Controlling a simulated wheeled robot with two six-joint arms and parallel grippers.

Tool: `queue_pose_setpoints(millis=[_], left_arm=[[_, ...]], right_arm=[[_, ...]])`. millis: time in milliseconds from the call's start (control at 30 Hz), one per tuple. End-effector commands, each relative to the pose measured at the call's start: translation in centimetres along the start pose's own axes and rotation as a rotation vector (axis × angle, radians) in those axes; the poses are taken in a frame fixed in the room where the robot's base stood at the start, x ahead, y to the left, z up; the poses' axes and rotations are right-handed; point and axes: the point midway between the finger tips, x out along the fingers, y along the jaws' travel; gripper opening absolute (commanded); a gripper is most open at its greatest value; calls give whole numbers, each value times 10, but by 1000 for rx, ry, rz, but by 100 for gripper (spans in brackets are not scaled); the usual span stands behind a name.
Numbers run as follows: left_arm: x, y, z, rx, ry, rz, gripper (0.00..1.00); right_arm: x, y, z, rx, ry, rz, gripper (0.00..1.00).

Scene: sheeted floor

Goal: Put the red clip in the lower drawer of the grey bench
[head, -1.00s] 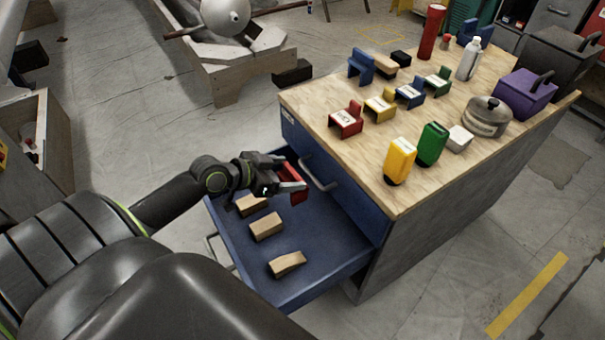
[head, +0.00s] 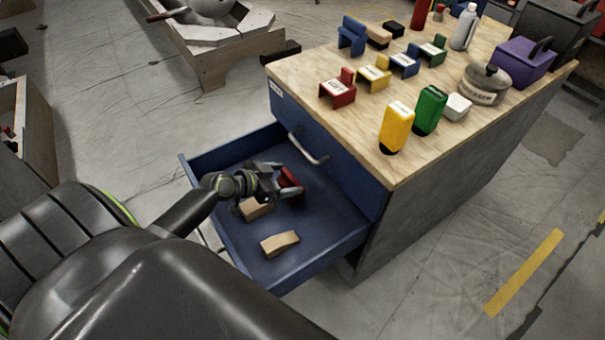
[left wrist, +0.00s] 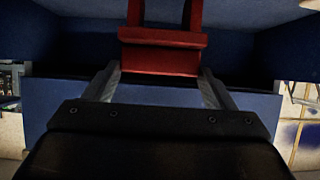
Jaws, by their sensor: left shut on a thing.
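The red clip (head: 290,181) is in my left gripper (head: 281,184), inside or just over the open lower drawer (head: 335,212) of the grey bench (head: 440,165). The left wrist view shows the red clip (left wrist: 162,52) beyond the fingers (left wrist: 160,88), with blue drawer walls around it. Whether the clip touches the drawer floor cannot be told. The drawer is blue inside and pulled out to the left. Wooden blocks lie in it, one near the gripper (head: 256,208) and one nearer me (head: 280,243). My right gripper is not in view.
The upper drawer (head: 340,165) is shut, its handle (head: 308,147) sticking out above the open drawer. On the wooden top stand another red piece with a label (head: 338,93), a yellow bottle (head: 396,128), a green bottle (head: 430,110) and a purple box (head: 523,63).

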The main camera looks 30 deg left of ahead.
Motion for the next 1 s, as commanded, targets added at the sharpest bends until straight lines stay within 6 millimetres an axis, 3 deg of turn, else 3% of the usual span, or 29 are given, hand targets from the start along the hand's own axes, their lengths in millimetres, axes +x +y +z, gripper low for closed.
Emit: queue_pose_setpoints(millis=[267, 433, 500, 967, 1000], left_arm=[[24, 0, -15, -2, 1, 1, 39], [49, 0, -30, -3, 3, 1, 39], [56, 0, -27, -4, -3, 1, 39], [60, 0, -17, -1, -1, 0, 39], [60, 0, -16, -1, -2, 0, 79]], right_arm=[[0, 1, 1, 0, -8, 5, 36], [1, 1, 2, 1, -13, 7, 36], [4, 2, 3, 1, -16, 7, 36], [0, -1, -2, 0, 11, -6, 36], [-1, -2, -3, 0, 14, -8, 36]])
